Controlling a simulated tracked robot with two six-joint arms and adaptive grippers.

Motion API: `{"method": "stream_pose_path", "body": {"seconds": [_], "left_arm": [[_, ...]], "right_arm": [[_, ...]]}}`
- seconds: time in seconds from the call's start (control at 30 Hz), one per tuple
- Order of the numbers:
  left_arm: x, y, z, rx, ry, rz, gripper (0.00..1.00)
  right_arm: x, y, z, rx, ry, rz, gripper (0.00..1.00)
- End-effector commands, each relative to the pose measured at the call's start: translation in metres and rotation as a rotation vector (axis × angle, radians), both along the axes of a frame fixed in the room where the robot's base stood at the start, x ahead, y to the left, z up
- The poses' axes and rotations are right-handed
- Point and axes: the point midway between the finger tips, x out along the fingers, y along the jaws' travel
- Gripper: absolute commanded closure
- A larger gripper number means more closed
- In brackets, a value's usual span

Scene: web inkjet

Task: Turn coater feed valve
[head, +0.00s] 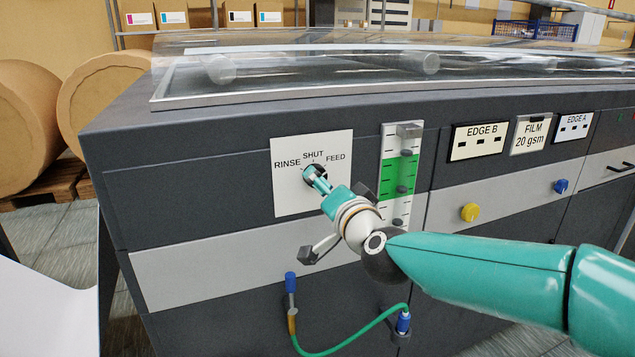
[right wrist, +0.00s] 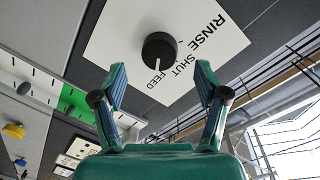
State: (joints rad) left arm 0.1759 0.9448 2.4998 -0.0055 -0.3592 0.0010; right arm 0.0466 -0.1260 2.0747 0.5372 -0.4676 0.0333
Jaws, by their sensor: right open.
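The coater feed valve is a round black knob (head: 311,172) on a white plate (head: 290,195) lettered RINSE, SHUT and FEED. In the right wrist view the knob (right wrist: 159,48) stands just beyond and between the fingertips, with a gap to each. A white mark on its near side points toward the word FEED. My right gripper (right wrist: 160,66) is open and empty, facing the knob. In the head view my right gripper (head: 318,181) reaches it from the lower right and hides part of it. My left gripper is not in view.
A green-banded level gauge (head: 400,165) stands right of the plate. A yellow knob (head: 470,212) and a blue knob (head: 561,186) sit farther right. A green hose (head: 350,340) with blue ends hangs below my right arm. A clear cover (head: 400,72) lies on top.

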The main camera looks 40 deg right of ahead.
Motion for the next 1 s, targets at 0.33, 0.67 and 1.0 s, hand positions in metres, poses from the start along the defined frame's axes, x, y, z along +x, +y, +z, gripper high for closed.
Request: {"method": "stream_pose_path", "body": {"seconds": [0.33, 0.67, 1.0], "left_arm": [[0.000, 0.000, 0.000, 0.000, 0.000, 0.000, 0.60], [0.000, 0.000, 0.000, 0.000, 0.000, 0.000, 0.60], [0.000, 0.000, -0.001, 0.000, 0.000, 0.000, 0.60]], "right_arm": [[-0.056, 0.017, 0.004, 0.001, -0.002, 0.001, 0.27], [-0.063, 0.018, 0.003, -0.001, 0.000, 0.000, 0.27], [-0.063, 0.016, 0.002, 0.000, 0.003, -0.004, 0.27]]}}
